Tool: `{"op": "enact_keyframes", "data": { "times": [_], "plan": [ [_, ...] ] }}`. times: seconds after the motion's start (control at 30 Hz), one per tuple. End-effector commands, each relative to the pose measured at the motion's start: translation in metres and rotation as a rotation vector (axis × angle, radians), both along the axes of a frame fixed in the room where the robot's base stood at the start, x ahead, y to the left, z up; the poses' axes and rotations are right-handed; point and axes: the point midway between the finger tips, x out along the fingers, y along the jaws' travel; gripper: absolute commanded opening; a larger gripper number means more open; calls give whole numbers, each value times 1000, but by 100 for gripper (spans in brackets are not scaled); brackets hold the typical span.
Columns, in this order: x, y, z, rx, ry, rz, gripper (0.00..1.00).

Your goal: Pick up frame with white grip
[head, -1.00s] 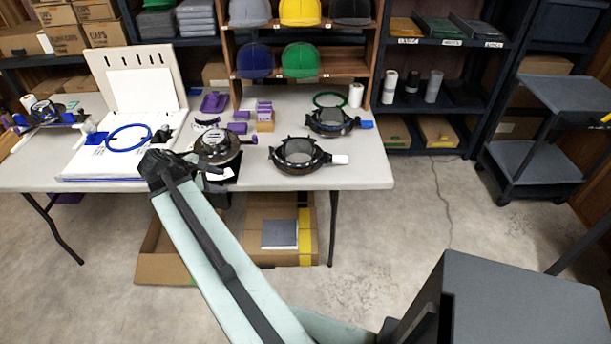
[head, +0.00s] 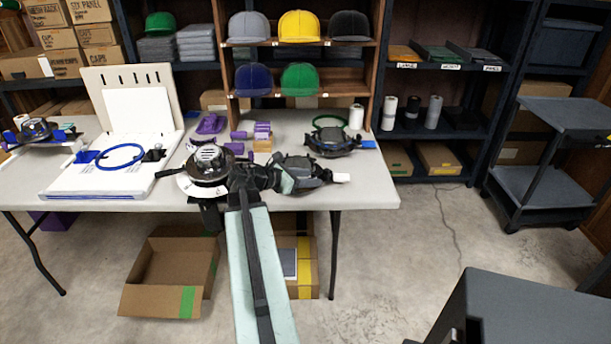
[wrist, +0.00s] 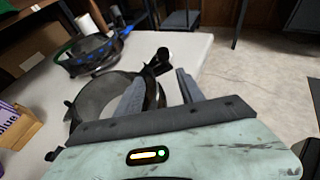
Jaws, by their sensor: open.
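The frame with the white grip lies on the table near its front edge. It is a dark round hoop (head: 312,166) with its white grip (head: 341,177) pointing right. My gripper (head: 284,183) is at the left front side of this frame and partly covers it in the head view. In the wrist view, the dark hoop (wrist: 92,98) lies beyond and left of my gripper (wrist: 160,74). The fingers are apart, with part of the hoop's dark bracket seen between them. Whether they touch it, I cannot tell. The white grip is not clear in the wrist view.
A similar frame with a blue grip (head: 334,140) lies behind. A black round device (head: 208,165) stands left of my gripper. The cap shelf (head: 300,62) rises behind. The table's right front corner is clear.

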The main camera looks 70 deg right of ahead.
Motion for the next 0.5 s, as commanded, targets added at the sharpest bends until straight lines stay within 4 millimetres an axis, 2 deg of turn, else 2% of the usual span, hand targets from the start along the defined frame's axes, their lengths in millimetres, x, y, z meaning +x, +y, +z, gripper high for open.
{"op": "enact_keyframes", "data": {
  "times": [0.03,0.2,0.4,0.47,0.5],
  "plan": [
    [-6,-7,-7,0,0,-4,45],
    [-20,-27,-17,1,-1,-2,45],
    [-21,-28,-15,1,-1,1,45],
    [-21,-27,-15,1,-1,1,31],
    [-21,-27,-15,1,-1,1,20]
  ]
}}
